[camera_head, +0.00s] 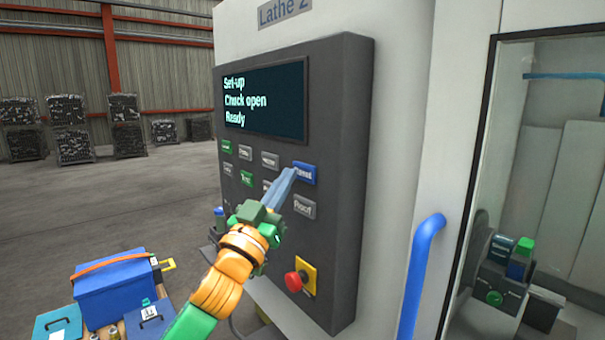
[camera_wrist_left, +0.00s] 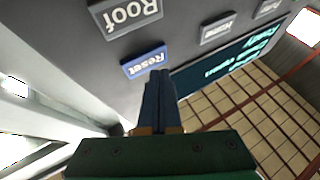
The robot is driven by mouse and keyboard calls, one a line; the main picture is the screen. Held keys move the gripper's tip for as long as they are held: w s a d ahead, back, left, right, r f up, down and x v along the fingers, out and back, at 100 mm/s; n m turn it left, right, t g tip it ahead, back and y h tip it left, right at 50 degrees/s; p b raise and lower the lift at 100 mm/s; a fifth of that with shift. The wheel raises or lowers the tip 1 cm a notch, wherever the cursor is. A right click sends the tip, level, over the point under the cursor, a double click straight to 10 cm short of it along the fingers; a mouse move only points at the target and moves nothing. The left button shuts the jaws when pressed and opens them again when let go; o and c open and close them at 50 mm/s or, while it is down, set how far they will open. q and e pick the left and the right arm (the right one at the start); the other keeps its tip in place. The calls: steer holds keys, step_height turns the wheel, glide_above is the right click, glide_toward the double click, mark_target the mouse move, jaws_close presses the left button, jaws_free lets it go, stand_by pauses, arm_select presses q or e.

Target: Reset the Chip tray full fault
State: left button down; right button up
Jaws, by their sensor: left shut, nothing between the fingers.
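The dark control panel (camera_head: 338,150) is on the front of the machine labelled "Lathe 2". Its screen (camera_head: 264,101) reads "Set-up", "Chuck open", "Ready". The blue Reset button (camera_head: 305,174) is in the upper row of buttons, at the right. My left gripper (camera_head: 291,172) is shut and empty, its tips at the left edge of the Reset button in the head view. In the left wrist view the blue Reset button (camera_wrist_left: 144,60) lies just beyond the shut fingertips (camera_wrist_left: 158,75). I cannot tell whether they touch it. My right gripper is not in view.
A grey Roof button (camera_head: 304,207) is just below Reset. A red emergency stop (camera_head: 296,281) on a yellow plate is lower on the panel. A blue door handle (camera_head: 422,270) stands out at the right. A blue toolbox (camera_head: 115,292) is at the lower left.

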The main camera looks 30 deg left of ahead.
arm_select(q)
steer(key=s, duration=0.1)
steer(key=s+a+b, duration=0.1)
steer(key=s, duration=0.1)
steer(key=s+a, duration=0.1)
steer(key=shift+s+b, duration=0.3)
steer(key=shift+b, duration=0.1)
stand_by(0.5)
